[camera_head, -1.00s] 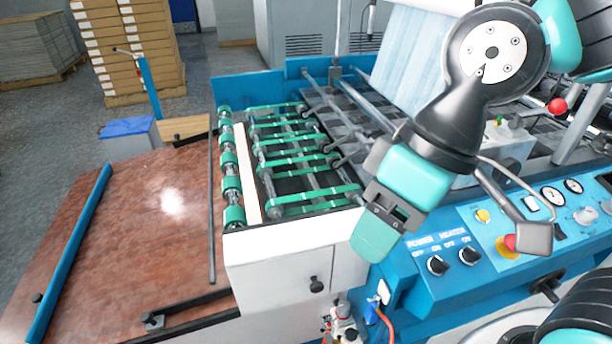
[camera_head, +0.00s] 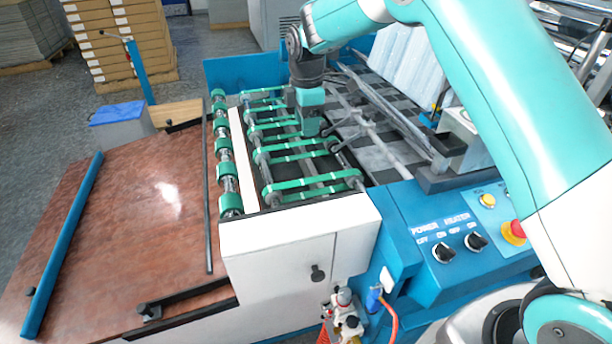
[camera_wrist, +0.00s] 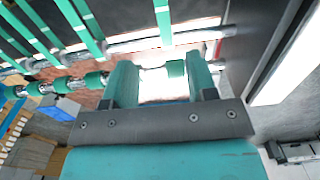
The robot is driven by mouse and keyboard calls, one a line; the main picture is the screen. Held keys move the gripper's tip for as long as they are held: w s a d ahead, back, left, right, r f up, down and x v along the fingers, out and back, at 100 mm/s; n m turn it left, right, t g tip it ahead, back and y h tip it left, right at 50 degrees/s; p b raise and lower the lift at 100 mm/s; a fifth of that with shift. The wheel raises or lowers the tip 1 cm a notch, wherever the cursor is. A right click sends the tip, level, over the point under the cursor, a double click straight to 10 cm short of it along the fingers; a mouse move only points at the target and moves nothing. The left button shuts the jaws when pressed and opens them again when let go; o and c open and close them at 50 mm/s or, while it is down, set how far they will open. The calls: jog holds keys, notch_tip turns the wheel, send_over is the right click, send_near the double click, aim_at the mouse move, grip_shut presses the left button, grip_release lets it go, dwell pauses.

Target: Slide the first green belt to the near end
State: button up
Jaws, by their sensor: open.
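Several green belts run in parallel around thin metal shafts in the machine's feed section. The nearest belt (camera_head: 315,188) lies at the near end of the shafts, and another belt (camera_head: 298,156) is farther back. My gripper (camera_head: 311,130) points down over the middle to far part of the row and hides part of the belts there. In the wrist view, its two green fingers (camera_wrist: 161,82) are apart with nothing held between them. One belt (camera_wrist: 163,22) shows just beyond the fingertips, and more belts (camera_wrist: 80,28) are to the left. I cannot tell whether a finger touches a belt.
A shaft with green rollers (camera_head: 224,172) and a white bar (camera_head: 243,160) run along the left side. A reddish-brown table (camera_head: 140,220) lies left of them. The control panel (camera_head: 465,225) and white cover (camera_head: 290,250) are at the near side.

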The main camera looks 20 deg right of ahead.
aim_at(306, 181)
notch_tip(306, 181, down, 17)
jog(key=p, duration=0.3)
jog(key=shift+a, duration=0.1)
